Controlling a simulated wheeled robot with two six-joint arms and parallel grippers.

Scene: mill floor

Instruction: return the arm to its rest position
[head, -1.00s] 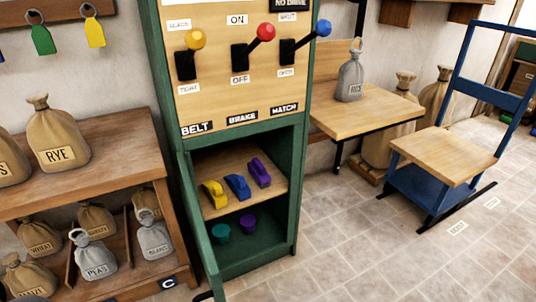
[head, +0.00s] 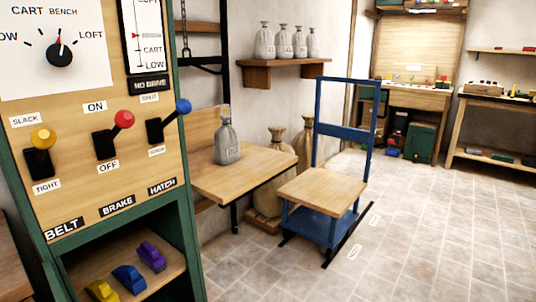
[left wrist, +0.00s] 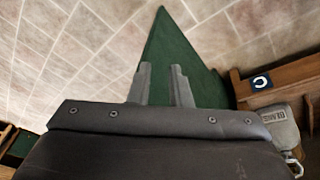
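My left gripper (left wrist: 160,85) shows in the left wrist view, its two grey fingers apart with a gap between them and nothing held. A green panel (left wrist: 180,60) of the cabinet lies beyond the fingertips. Neither arm nor gripper shows in the head view, and my right gripper is out of sight. In the head view the green cabinet (head: 192,240) stands at the left with yellow, red and blue knobbed levers on its face.
A wooden shelf (head: 240,180) holds a grey sack (head: 227,140). A blue cart (head: 325,230) with a wooden top stands on the tiled floor (head: 430,230), which is open at the right. In the left wrist view a grey sack (left wrist: 268,128) lies near a wooden shelf edge.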

